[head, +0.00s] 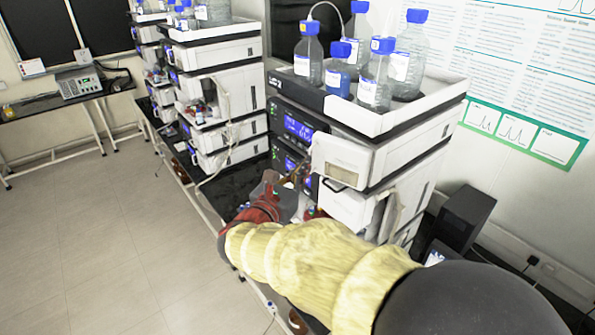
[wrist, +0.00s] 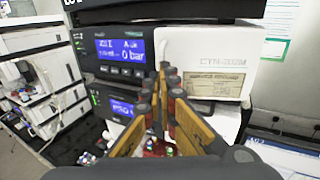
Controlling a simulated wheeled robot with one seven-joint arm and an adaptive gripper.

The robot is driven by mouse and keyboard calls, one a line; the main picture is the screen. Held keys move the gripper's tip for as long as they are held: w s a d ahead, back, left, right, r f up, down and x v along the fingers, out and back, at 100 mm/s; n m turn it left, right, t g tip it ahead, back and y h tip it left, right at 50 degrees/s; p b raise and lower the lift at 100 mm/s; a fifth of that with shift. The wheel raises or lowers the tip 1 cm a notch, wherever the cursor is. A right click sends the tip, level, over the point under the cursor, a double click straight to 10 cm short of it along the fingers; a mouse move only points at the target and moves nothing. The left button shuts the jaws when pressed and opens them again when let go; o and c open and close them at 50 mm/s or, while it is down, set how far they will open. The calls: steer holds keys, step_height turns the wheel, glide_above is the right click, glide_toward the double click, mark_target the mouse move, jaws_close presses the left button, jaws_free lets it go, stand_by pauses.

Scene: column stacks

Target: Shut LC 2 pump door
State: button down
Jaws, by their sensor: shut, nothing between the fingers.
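The LC 2 stack (head: 272,82) stands right of centre in the head view. Its upper pump has a black panel with a lit blue display (head: 298,128), reading 0 bar in the wrist view (wrist: 120,50). The white pump door (head: 342,160) is right of the display; in the wrist view the door (wrist: 200,55) bears a label and a sticker. Whether a gap remains behind its edge I cannot tell. My gripper (head: 303,173) is shut and empty, its fingertips (wrist: 166,75) at the door's lower left, in front of the panel. Contact is unclear.
Solvent bottles (head: 375,75) stand in the tray (head: 432,108) on top. A second lit module (wrist: 122,106) sits below the upper pump. Another white stack (head: 225,90) is to the left. A dark box (head: 468,215) stands at right. The floor (head: 90,230) at left is clear.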

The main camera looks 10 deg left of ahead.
mark_target(315, 155)
steer(key=shift+w+d+r+m+g+h, duration=0.1)
steer(key=shift+w+d+m+g+h, duration=0.05)
steer(key=shift+w+d+m+h, duration=0.3)
steer(key=shift+w+d+m+g+h, duration=0.15)
steer(key=shift+w+d+m+h, duration=0.1)
steer(key=shift+w+h, duration=0.3)
steer(key=shift+w+a+f+m+h, duration=0.2)
steer(key=shift+w+a+m+h, duration=0.1)
steer(key=shift+w+a+h, duration=0.25)
steer(key=shift+w+d, duration=0.2)
steer(key=shift+w, duration=0.2)
steer(key=shift+w+d+r+y, duration=0.1)
steer(key=shift+d+y, duration=0.1)
steer(key=shift+y, duration=0.05)
steer(key=shift+r, duration=0.1)
steer(key=shift+a, duration=0.1)
